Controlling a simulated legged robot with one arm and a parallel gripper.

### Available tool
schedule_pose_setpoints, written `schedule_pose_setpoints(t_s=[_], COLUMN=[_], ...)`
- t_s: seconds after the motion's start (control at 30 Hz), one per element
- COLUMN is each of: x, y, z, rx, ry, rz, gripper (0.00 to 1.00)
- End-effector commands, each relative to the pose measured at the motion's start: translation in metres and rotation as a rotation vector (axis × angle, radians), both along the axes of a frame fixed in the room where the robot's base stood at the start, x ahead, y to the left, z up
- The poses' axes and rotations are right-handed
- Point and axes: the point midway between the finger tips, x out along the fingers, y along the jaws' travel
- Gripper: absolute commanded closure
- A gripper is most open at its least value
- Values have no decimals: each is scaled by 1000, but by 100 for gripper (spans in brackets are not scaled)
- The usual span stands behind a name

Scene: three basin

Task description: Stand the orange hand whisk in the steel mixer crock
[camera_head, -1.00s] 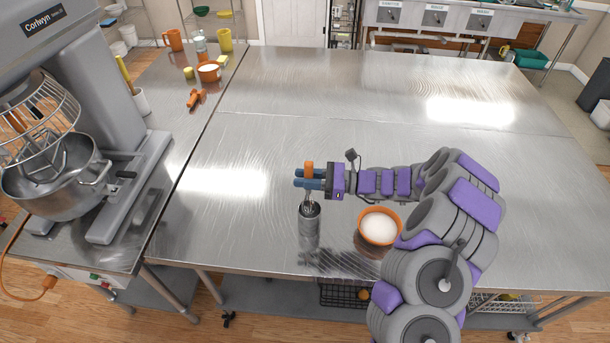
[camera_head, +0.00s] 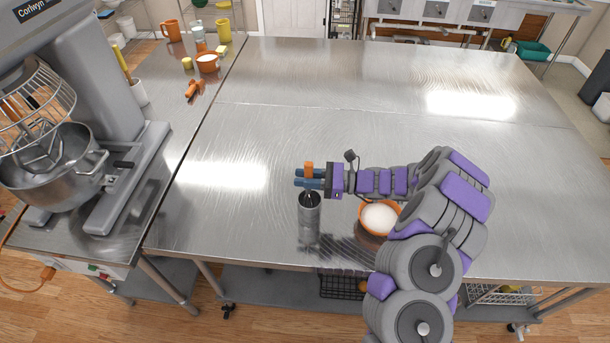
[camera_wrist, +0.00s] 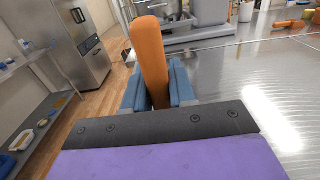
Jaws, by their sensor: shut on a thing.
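The orange hand whisk (camera_head: 309,168) is upright in my gripper (camera_head: 302,178), its orange handle standing up between the blue fingers. In the wrist view the handle (camera_wrist: 150,55) is held between both fingers. The steel crock (camera_head: 309,222), a tall shiny cylinder, stands on the steel table directly below my gripper. The whisk's wires reach down into the crock's mouth; their lower part is hidden inside. My fingers are a little above the crock's rim.
An orange bowl of white contents (camera_head: 379,217) stands right of the crock, close to my arm. A big stand mixer with a steel bowl (camera_head: 50,180) is on the left counter. Several cups and small items sit at that counter's far end. The table's middle and back are clear.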

Motion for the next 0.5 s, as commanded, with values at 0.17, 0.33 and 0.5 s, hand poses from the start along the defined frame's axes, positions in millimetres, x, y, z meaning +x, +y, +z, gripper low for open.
schedule_pose_setpoints(t_s=[0.17,0.33,0.5], x=[0,0,0], y=[0,0,0], z=[-10,-17,-25], rx=[0,0,-1], ry=[1,2,1], rz=[0,0,0], gripper=[100,100,100])
